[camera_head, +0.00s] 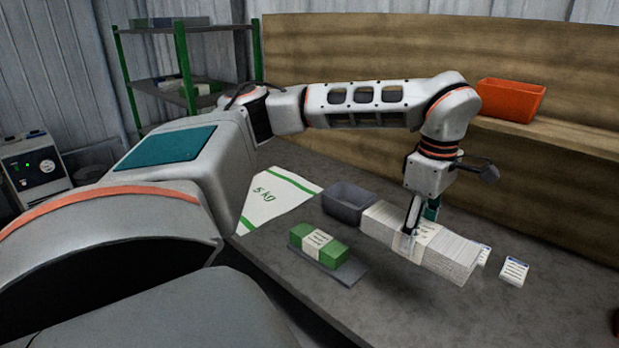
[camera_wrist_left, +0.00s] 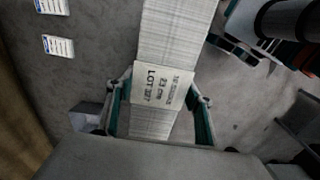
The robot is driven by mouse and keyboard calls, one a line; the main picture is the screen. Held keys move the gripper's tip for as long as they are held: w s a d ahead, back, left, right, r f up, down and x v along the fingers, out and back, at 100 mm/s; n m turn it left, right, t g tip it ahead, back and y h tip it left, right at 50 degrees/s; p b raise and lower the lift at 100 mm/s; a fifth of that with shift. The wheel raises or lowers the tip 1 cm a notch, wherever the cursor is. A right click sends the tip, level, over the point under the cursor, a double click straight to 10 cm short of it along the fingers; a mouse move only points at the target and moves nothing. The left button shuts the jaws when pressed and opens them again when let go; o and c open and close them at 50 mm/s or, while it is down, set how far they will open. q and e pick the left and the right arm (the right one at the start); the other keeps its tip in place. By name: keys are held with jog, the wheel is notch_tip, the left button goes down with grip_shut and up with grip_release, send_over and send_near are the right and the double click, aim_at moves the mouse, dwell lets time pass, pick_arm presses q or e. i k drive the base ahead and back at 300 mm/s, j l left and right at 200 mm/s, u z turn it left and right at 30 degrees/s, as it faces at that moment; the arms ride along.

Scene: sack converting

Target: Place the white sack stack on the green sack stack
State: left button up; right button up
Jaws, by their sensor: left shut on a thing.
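The white sack stack (camera_head: 452,257) is a long pile of flat white sacks with a paper band around its middle. My left gripper (camera_head: 420,228) points down and is shut across the stack at the band. In the left wrist view the white sack stack (camera_wrist_left: 178,30) lies between the two fingers of the left gripper (camera_wrist_left: 158,110), and the band label reads LOT. I cannot tell whether it touches the table. The green sack stack (camera_head: 312,239), with a white band, lies on a grey plate (camera_head: 345,277) to the left of the white stack. My right gripper is not in view.
A grey bin (camera_head: 345,208) stands behind the two stacks. Small white labels (camera_head: 513,272) lie right of the white stack. A large white 5 kg sack (camera_head: 268,197) lies at the table's left edge. An orange bin (camera_head: 511,100) sits on the back ledge. The table's front right (camera_head: 500,320) is clear.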

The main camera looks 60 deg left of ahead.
aim_at(311, 234)
jog(key=j, duration=0.7)
jog(key=k+j, duration=0.15)
jog(key=j, duration=0.6)
